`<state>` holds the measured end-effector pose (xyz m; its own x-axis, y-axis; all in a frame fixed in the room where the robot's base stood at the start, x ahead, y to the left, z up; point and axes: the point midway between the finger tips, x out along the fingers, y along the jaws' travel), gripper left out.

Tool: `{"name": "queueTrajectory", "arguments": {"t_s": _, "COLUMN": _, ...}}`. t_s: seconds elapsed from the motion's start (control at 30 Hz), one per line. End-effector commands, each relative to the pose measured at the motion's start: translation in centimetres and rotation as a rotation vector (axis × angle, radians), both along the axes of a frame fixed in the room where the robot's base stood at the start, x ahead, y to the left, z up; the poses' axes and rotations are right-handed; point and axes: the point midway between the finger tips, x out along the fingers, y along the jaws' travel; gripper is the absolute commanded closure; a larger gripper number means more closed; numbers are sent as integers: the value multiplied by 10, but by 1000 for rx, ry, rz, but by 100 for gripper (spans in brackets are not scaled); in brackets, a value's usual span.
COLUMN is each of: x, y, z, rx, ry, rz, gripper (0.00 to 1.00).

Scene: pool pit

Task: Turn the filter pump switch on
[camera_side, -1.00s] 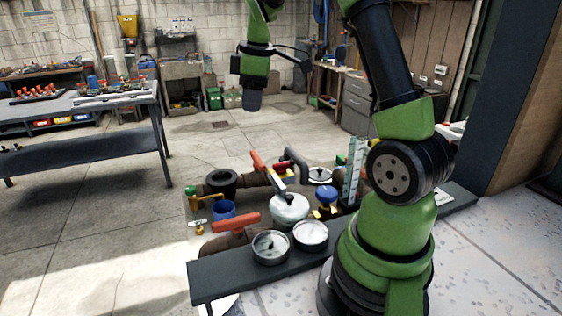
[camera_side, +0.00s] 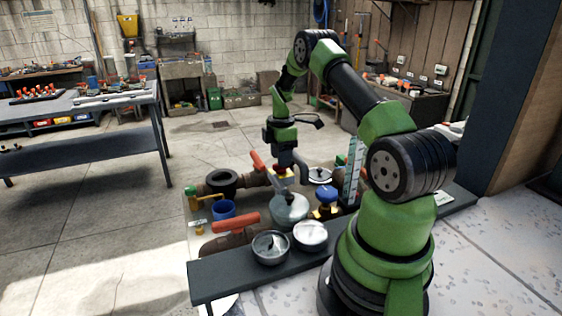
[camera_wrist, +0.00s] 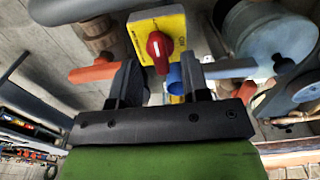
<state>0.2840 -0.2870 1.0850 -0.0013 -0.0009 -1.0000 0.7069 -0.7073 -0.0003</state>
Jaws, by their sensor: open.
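The filter pump switch is a red rotary knob (camera_wrist: 159,48) on a yellow plate (camera_wrist: 136,32) with dark lettering. In the wrist view it lies just beyond my fingertips, roughly centred between them. My gripper (camera_wrist: 158,66) is open and empty, one finger on each side of the knob's line. In the side view my gripper (camera_side: 285,158) is low over the pipework, right above the yellow plate (camera_side: 284,178). My gripper mostly hides the knob there. I cannot tell whether the fingers touch it, and the knob's on or off setting is not readable.
Close around are red valve handles (camera_side: 235,222), a blue knob (camera_side: 326,192), a blue cup-like part (camera_side: 223,209), a grey domed vessel (camera_side: 289,209) and two round gauges (camera_side: 270,247). A dark ledge (camera_side: 225,274) runs in front.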

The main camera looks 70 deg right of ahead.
Motion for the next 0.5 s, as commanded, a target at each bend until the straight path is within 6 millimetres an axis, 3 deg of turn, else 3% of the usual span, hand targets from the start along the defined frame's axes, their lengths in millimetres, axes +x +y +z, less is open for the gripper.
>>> {"name": "queueTrajectory", "arguments": {"t_s": 0.2, "x": 0, "y": 0, "z": -19, "rx": -1, "ry": -1, "rz": -1, "gripper": 57}}
{"name": "queueTrajectory", "arguments": {"t_s": 0.47, "x": 0, "y": 0, "z": -20, "rx": -1, "ry": -1, "rz": -1, "gripper": 57}}
{"name": "queueTrajectory", "arguments": {"t_s": 0.5, "x": 0, "y": 0, "z": -20, "rx": -1, "ry": -1, "rz": -1, "gripper": 62}}
